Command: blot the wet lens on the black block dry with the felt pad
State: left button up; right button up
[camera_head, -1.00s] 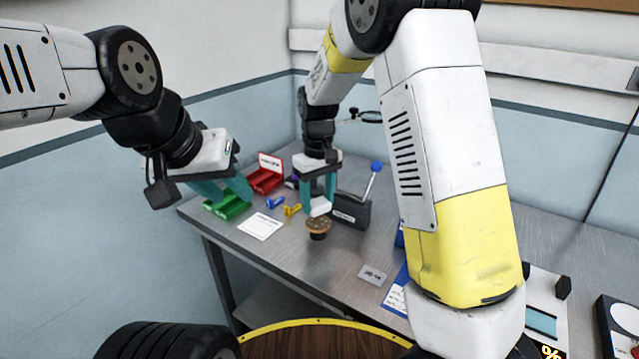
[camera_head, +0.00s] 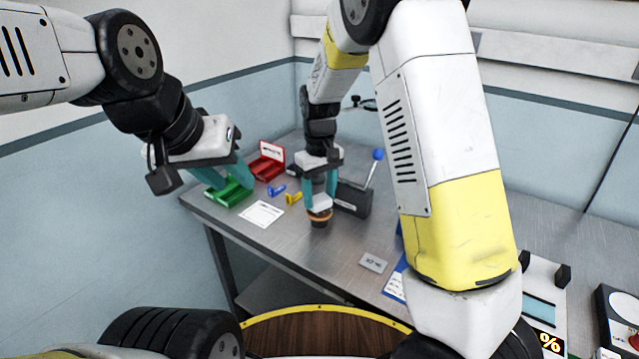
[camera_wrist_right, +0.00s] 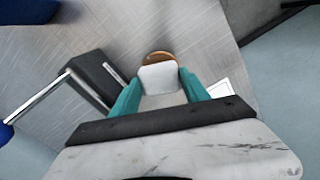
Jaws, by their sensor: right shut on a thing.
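My right gripper (camera_head: 319,202) is shut on a white felt pad (camera_wrist_right: 158,79), held between its teal fingers. Directly below the pad is the amber-brown round lens (camera_head: 319,218) on its small black block (camera_head: 319,224). In the right wrist view the lens (camera_wrist_right: 158,57) shows past the pad's far edge, partly covered by it. The pad looks to be at or on the lens top; I cannot tell whether they touch. My left gripper (camera_head: 226,182) is open and apparently empty, up at the left near the green bin.
A dark box with a blue-knobbed lever (camera_head: 353,198) stands just right of my right gripper. A green bin (camera_head: 229,194), red bin (camera_head: 266,167), blue and yellow small parts and a white card (camera_head: 261,214) lie to the left. The table front is mostly clear.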

jog(key=shift+f, duration=0.6)
dwell(0.7)
jog(key=shift+r, duration=0.1)
dwell(1.4)
jog(key=shift+r, duration=3.95)
jog(key=shift+f, duration=0.1)
